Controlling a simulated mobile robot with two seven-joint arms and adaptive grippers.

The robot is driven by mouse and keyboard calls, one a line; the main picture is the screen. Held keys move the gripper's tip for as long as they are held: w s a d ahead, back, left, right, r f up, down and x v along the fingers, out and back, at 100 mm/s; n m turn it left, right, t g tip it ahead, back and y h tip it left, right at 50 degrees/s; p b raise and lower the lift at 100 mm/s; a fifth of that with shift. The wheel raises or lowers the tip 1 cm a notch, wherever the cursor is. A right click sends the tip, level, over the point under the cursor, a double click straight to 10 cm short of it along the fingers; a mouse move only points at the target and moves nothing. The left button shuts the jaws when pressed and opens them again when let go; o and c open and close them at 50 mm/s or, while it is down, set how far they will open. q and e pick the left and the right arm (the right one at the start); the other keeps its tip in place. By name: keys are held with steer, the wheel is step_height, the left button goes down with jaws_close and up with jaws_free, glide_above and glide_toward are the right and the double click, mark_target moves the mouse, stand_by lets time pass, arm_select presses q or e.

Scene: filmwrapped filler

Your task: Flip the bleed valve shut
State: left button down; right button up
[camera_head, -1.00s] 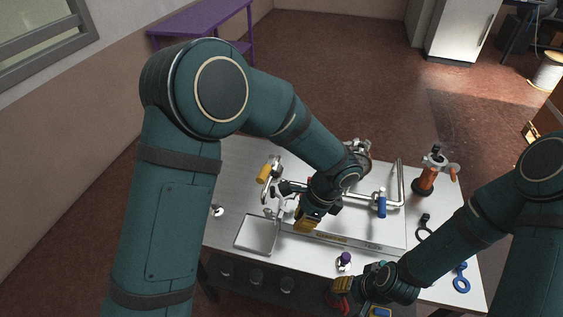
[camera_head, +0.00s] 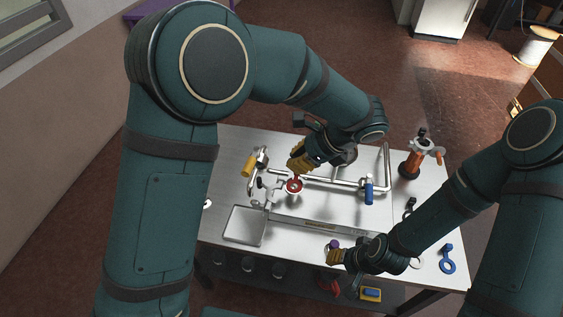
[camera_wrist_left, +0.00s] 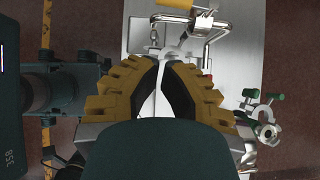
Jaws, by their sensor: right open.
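A pipe assembly (camera_head: 330,183) lies on the white table with a yellow-handled lever (camera_head: 249,166), a blue-handled lever (camera_head: 368,190) and a red handwheel (camera_head: 294,186); which is the bleed valve is not marked legibly. My left gripper (camera_head: 296,171) points down just behind the red wheel; contact cannot be told. In the left wrist view its yellow-padded fingertips (camera_wrist_left: 161,63) nearly meet, with nothing clearly held. That view also shows a yellow handle (camera_wrist_left: 175,4) beyond them. My right gripper (camera_head: 334,256) is low at the table's front edge, beside a purple-topped knob (camera_head: 334,243).
A shallow metal tray (camera_head: 244,224) lies at the table's front left. An orange-and-black stand (camera_head: 411,163) is at the right. A shelf below holds several jars (camera_head: 247,264). My left arm hides the table's left side.

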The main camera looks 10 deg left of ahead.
mark_target(251, 163)
arm_select(q)
steer(key=a+r+x, duration=0.1)
steer(key=a+x, duration=0.1)
steer(key=x, duration=1)
steer(key=shift+r+b, duration=0.35)
steer(key=shift+b, duration=0.1)
arm_select(e)
steer(key=shift+f, duration=0.5)
